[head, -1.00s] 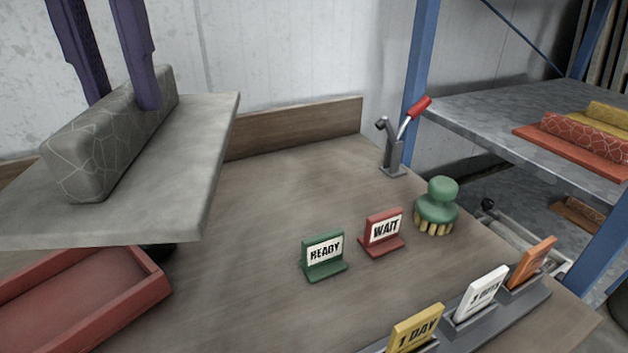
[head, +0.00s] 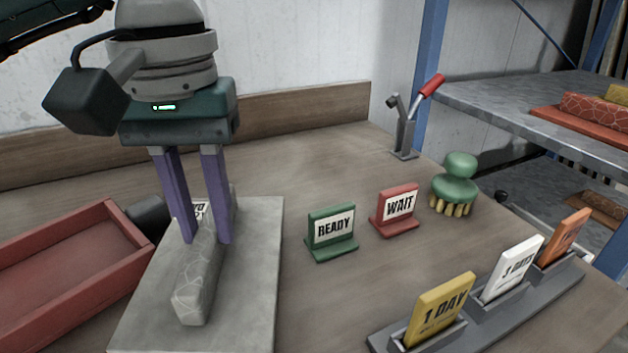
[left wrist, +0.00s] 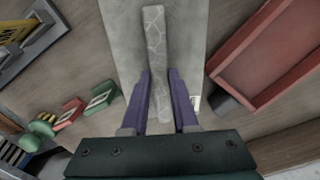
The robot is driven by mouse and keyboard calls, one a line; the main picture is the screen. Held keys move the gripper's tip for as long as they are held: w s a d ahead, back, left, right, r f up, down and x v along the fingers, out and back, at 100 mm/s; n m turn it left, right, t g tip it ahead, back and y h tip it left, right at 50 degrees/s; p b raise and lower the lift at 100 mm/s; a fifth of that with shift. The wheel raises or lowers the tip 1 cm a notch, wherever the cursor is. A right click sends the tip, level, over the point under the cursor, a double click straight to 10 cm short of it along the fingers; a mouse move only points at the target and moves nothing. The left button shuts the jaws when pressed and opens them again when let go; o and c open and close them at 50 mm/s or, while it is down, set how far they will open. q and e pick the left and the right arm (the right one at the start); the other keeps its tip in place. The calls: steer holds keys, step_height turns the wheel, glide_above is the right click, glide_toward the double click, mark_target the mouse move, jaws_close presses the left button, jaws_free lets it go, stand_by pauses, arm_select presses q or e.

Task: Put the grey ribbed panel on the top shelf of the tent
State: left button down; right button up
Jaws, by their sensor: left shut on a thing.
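The grey panel (head: 250,275) is a flat slab with one raised, crack-patterned rib (head: 195,285). My left gripper (head: 206,240) points down with its purple fingers shut on that rib. The panel is level, over the bench beside the red tray; I cannot tell whether it touches the bench. The left wrist view also shows the panel (left wrist: 190,30), with the fingers (left wrist: 160,75) on both sides of the rib. At the right stands a blue-framed rack with grey shelves; its upper visible shelf (head: 490,100) bears a red panel (head: 575,125). My right gripper is out of view.
A red tray (head: 120,215) lies left of the panel. Green READY (head: 332,230) and red WAIT (head: 398,208) signs, a green brush (head: 456,180) and a red-handled clamp (head: 405,130) stand to the right. A holder with day cards (head: 440,305) lies in front. A brown panel (head: 600,205) lies on the lower shelf.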

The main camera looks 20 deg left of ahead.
mark_target(215, 253)
arm_select(q)
steer(key=shift+f, duration=2.25)
steer(key=shift+f, duration=0.1)
steer(key=shift+f+b, duration=0.1)
steer(key=shift+b, duration=0.25)
steer(key=c, duration=0.7)
jaws_free()
